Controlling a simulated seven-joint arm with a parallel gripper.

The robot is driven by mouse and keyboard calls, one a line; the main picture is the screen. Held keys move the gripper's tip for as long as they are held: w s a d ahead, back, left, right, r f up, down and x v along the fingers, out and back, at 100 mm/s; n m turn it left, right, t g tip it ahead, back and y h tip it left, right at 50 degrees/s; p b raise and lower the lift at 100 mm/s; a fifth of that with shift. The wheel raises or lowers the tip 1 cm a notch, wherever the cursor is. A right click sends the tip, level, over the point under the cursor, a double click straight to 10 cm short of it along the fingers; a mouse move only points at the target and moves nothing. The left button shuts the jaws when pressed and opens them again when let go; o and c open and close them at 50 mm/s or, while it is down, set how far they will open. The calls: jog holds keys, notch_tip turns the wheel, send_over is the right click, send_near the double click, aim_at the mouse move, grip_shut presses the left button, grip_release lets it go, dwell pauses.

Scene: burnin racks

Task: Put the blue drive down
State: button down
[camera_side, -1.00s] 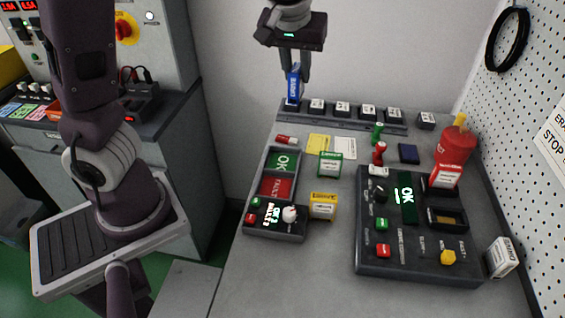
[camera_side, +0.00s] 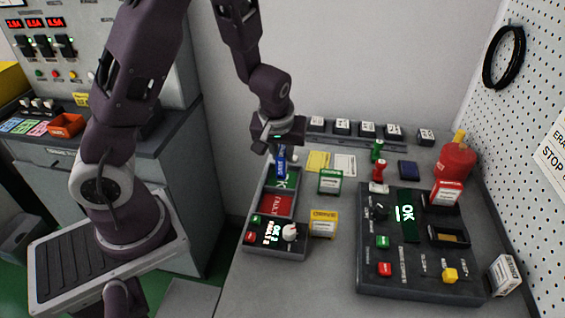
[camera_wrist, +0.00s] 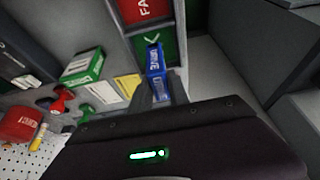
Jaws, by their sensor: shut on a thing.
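The blue drive (camera_side: 281,168) is upright between the fingers of my gripper (camera_side: 279,152), over the green OK compartment (camera_side: 292,180) of the dark sorting tray. In the wrist view the blue drive (camera_wrist: 155,62) shows at the fingertips, with the green compartment (camera_wrist: 146,42) right behind it. My gripper (camera_wrist: 160,84) is shut on the drive. I cannot tell whether the drive's lower end touches the compartment floor. The red FAULT compartment (camera_side: 276,205) lies in front of the green one and looks empty.
A green box (camera_side: 330,182) and yellow box (camera_side: 323,223) stand right of the tray. A control box (camera_side: 420,270) with a green OK screen is farther right. Red and green stamps (camera_side: 377,150) stand near the back. A rack (camera_side: 343,128) holds several drives behind.

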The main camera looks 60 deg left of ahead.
jog(key=shift+f, duration=1.2)
jog(key=shift+f, duration=0.15)
jog(key=c, duration=1.3)
grip_release()
jog(key=shift+o, duration=0.2)
